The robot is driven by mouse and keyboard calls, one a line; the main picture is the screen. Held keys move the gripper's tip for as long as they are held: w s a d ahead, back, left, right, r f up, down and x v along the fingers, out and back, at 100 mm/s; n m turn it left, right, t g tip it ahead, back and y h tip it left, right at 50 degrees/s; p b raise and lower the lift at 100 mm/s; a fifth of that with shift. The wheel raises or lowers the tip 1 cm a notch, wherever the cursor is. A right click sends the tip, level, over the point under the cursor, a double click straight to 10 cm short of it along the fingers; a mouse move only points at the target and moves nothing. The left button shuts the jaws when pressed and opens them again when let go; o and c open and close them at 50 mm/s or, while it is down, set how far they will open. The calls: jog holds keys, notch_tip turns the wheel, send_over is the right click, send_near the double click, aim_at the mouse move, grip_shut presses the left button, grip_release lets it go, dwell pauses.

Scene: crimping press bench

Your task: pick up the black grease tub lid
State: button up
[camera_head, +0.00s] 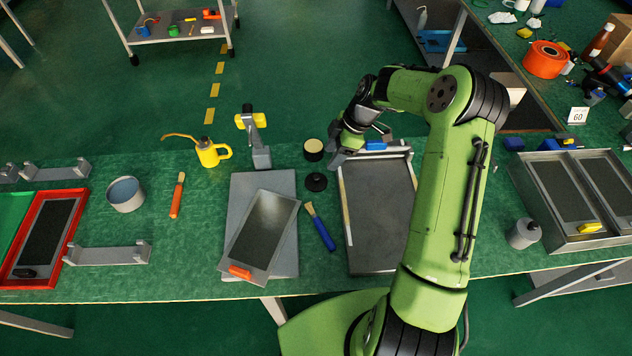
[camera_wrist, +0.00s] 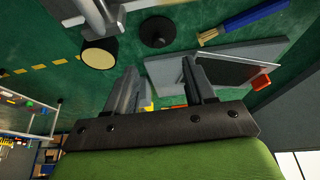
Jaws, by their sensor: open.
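The black grease tub lid (camera_head: 316,182) lies on the green bench top, a round disc with a small raised knob in the middle. In the wrist view the lid (camera_wrist: 156,32) shows beyond my fingertips. The open grease tub (camera_head: 313,149), dark with a cream-coloured top, stands just behind the lid; the tub (camera_wrist: 99,53) is also in the wrist view. My gripper (camera_head: 338,150) is above the bench, right of the tub and up and right of the lid. In the wrist view my gripper's two fingers (camera_wrist: 158,68) are apart with nothing held between them.
A blue-handled brush (camera_head: 320,228) lies below the lid. A grey plate with a tilted panel (camera_head: 262,232) is to the left. A large dark tray (camera_head: 378,215) is to the right, under my arm. A yellow oil can (camera_head: 210,153) stands farther left.

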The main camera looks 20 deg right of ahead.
aim_at(317, 176)
jog(key=b+x, duration=0.1)
jog(key=x, duration=0.9)
jog(key=shift+w+f, duration=0.1)
jog(key=shift+w, duration=0.1)
jog(key=shift+c, duration=0.5)
grip_shut()
